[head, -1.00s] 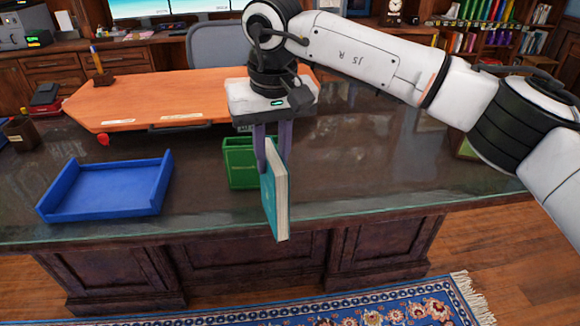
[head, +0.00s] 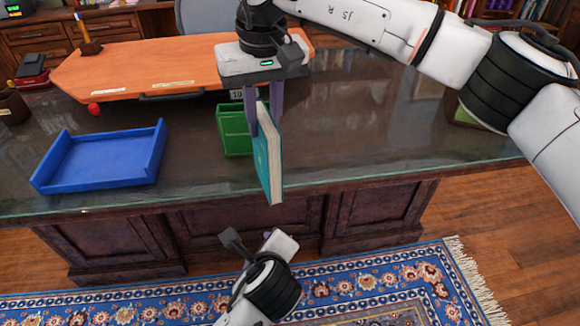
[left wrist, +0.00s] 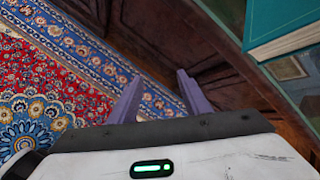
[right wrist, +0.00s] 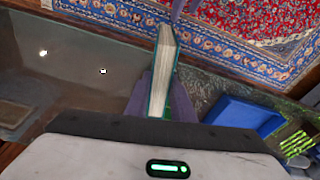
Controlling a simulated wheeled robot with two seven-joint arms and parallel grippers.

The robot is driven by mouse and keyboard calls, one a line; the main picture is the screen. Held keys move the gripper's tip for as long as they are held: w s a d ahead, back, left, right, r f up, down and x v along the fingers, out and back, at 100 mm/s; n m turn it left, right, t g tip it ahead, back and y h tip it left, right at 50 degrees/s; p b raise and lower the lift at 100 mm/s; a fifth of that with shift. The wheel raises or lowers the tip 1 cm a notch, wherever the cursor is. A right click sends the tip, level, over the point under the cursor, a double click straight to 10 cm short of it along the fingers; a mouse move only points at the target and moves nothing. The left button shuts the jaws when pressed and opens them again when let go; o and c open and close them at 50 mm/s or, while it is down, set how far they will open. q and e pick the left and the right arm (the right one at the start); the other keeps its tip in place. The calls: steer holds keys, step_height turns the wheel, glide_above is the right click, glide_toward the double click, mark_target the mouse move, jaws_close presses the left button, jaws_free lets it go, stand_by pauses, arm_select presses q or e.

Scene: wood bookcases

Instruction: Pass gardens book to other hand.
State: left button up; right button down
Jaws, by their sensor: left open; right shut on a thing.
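The teal book (head: 268,165) hangs upright, spine and pale pages showing, in front of the desk's edge. I cannot read its title. My right gripper (head: 264,122) is shut on the upper part of the book; the right wrist view shows the book (right wrist: 163,75) between its purple fingers. My left gripper (head: 267,237) is below the book, apart from it, and its fingers are mostly hidden in the head view. In the left wrist view my left gripper (left wrist: 159,78) is open and empty, with the book (left wrist: 283,25) at the upper right.
The dark desk (head: 370,140) carries a blue tray (head: 100,160) at left, a green holder (head: 232,130) behind the book, and an orange board (head: 170,68). A patterned rug (head: 150,305) lies on the floor below. The space in front of the desk is otherwise open.

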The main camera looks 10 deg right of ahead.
mark_target(266, 154)
arm_select(q)
steer(key=s+d+r+m+t+y, duration=0.1)
steer(key=d+r+m+t, duration=0.2)
steer(key=r, duration=1)
steer(key=s+d+r+m+t+y, duration=0.1)
steer(key=d+r+m+t, duration=0.3)
steer(key=r, duration=0.8)
steer(key=w+a+f, duration=0.1)
steer(key=w, duration=0.2)
steer(key=w+a+f+g, duration=0.1)
steer(key=w, duration=0.3)
steer(key=w+a+f+g, duration=0.1)
steer(key=w+f, duration=0.1)
steer(key=w, duration=0.1)
steer(key=shift+w+m, duration=0.3)
steer(key=shift+w, duration=0.05)
jaws_close()
steer(key=shift+r, duration=0.1)
arm_select(e)
steer(key=c, duration=1.4)
jaws_free()
steer(key=shift+c, duration=0.2)
